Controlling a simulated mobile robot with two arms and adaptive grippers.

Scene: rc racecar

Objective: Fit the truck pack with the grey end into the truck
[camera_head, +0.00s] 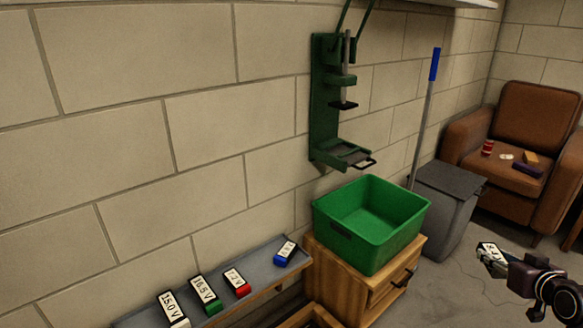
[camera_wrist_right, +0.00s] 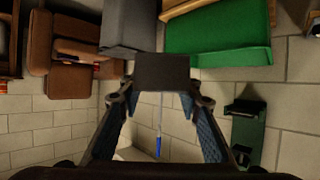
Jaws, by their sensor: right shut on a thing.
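My right gripper (camera_head: 497,262) is at the lower right of the head view, shut on a pack (camera_head: 490,250) with a white label. The label is tilted and too small to read surely. In the right wrist view the pack (camera_wrist_right: 162,70) shows as a dark grey block between the two fingertips (camera_wrist_right: 161,88). Other packs lie on a grey shelf (camera_head: 262,268): one with a white end (camera_head: 172,308), one green (camera_head: 205,293), one red (camera_head: 238,282) and one blue (camera_head: 286,253). The truck is not in view. My left gripper is not in view.
A green bin (camera_head: 375,245) stands on a wooden cabinet (camera_head: 350,285) right of the shelf. A green press (camera_head: 328,100) hangs on the wall. A grey trash bin (camera_head: 445,210), a blue-handled pole (camera_head: 433,65) and a brown armchair (camera_head: 530,130) stand behind. Some floor is clear.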

